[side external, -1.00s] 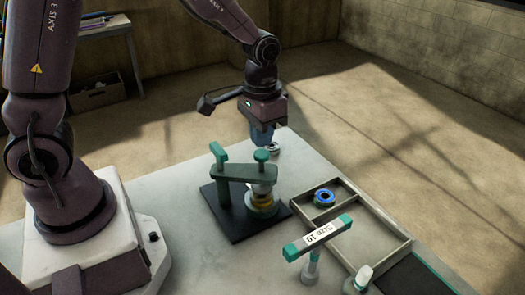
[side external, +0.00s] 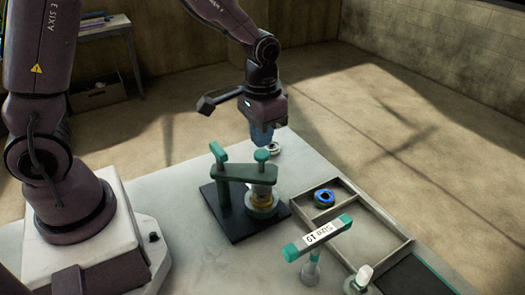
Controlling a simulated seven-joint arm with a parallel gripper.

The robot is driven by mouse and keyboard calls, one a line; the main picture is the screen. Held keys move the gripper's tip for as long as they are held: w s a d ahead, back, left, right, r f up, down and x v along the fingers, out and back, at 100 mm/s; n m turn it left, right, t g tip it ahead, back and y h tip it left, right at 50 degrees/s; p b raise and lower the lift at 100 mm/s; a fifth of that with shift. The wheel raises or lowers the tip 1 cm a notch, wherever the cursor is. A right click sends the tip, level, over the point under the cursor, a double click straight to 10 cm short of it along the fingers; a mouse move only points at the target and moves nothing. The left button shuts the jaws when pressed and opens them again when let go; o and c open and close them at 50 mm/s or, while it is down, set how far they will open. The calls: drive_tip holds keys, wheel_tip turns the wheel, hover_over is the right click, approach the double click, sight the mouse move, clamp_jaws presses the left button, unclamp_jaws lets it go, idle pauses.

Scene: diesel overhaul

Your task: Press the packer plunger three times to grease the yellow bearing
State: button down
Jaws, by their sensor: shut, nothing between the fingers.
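The packer is a green frame (side external: 245,173) on a dark base plate (side external: 228,222), with a green-capped plunger (side external: 262,156) on its right arm. Under that arm, the yellow bearing (side external: 262,199) sits in a green cup, partly hidden by the plunger's pale body. My gripper (side external: 262,144) is shut and empty, pointing down right above or just behind the plunger cap. I cannot tell whether its fingertips touch the cap.
A tray (side external: 345,188) at the right holds a blue-centred ring (side external: 324,197). A tool labelled "SIZE 19" (side external: 318,237) stands in front of it. The table's left front is clear.

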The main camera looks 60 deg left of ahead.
sight(262, 153)
idle(0.4)
drive_tip(key=shift+f, duration=1.9)
drive_tip(key=shift+r, duration=1.9)
drive_tip(key=shift+f, duration=1.9)
drive_tip(key=shift+r, duration=1.9)
drive_tip(key=shift+f, duration=0.1)
